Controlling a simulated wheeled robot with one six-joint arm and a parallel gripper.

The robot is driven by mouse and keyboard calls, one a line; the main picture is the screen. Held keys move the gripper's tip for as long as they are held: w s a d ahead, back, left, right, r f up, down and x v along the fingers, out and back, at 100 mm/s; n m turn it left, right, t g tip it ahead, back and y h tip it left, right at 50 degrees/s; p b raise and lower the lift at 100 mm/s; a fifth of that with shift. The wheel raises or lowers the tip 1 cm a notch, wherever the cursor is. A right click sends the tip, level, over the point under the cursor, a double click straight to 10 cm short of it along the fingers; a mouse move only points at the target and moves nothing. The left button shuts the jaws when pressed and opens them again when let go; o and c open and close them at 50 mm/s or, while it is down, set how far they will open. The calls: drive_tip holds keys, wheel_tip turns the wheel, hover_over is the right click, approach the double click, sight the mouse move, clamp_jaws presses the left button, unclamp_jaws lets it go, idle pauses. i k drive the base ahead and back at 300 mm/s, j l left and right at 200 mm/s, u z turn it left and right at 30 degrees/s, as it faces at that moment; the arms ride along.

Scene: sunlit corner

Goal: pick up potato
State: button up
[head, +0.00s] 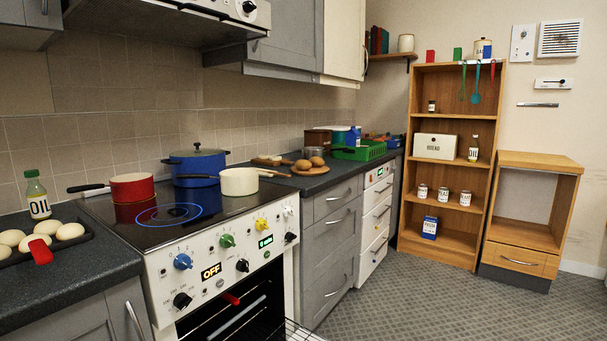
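Two brown, rounded items that look like potatoes, one at the left (303,164) and one at the right (317,161), sit on a round wooden board (312,171). The board is on the dark counter to the right of the stove. They are small in the head view, so I cannot be sure that both are potatoes. Neither is touched by anything of mine. My gripper is not in view.
A red pan (132,187), blue pot (196,165) and cream pan (239,182) stand on the stove (110,210). A green crate (360,151) is behind the board. The oven door seems open low down. The floor (400,300) at right is clear.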

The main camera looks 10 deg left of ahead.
sight(302, 165)
drive_tip(key=i+l, duration=0.1)
drive_tip(key=l, duration=0.2)
drive_tip(key=i+l+z, duration=0.1)
drive_tip(key=l, duration=0.55)
drive_tip(key=i+l+z, duration=0.2)
drive_tip(key=i+l, duration=0.15)
drive_tip(key=i+l+z, duration=0.45)
drive_tip(key=i, duration=0.4)
drive_tip(key=i+l+z, duration=0.2)
drive_tip(key=i, duration=0.2)
drive_tip(key=i+u, duration=0.1)
drive_tip(key=i, duration=0.75)
drive_tip(key=i+l+u, duration=0.15)
drive_tip(key=i, duration=0.65)
drive_tip(key=i+j+u, duration=0.1)
drive_tip(key=i+u, duration=0.5)
drive_tip(key=u, duration=0.25)
drive_tip(key=i+u, duration=0.4)
drive_tip(key=i+l+u, duration=0.2)
drive_tip(key=u, duration=0.2)
drive_tip(key=i+j+u, duration=0.3)
drive_tip(key=i, duration=0.2)
drive_tip(key=i+j+u, duration=0.3)
drive_tip(key=i, duration=0.2)
